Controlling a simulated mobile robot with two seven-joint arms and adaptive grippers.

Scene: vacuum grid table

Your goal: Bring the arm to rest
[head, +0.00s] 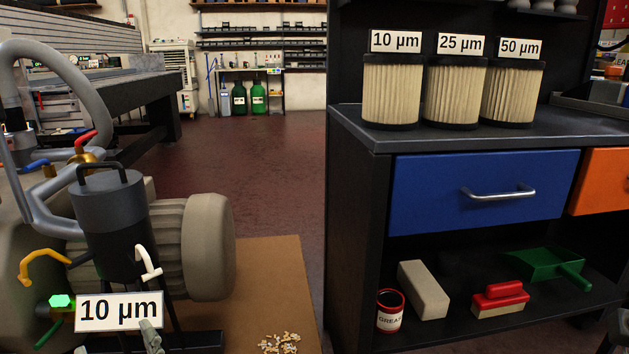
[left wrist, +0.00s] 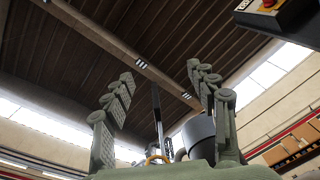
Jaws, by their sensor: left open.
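My left gripper (left wrist: 160,74) is open, with its two fingers spread apart and nothing between them in the left wrist view. It points up toward the dark ceiling. A dark filter housing (left wrist: 199,136) shows behind the right finger. In the head view, what look like the fingertips of my left gripper (head: 116,343) show at the bottom edge, in front of the pump and below the 10 µm sign. The rest of my left arm is out of that view. My right gripper is not in view.
A pump with a dark filter canister (head: 110,222) and a 10 µm sign (head: 119,311) stands at left. A dark cabinet (head: 357,190) at right bears three filters (head: 455,92) and has a closed blue drawer (head: 480,190). Open floor (head: 255,175) lies between.

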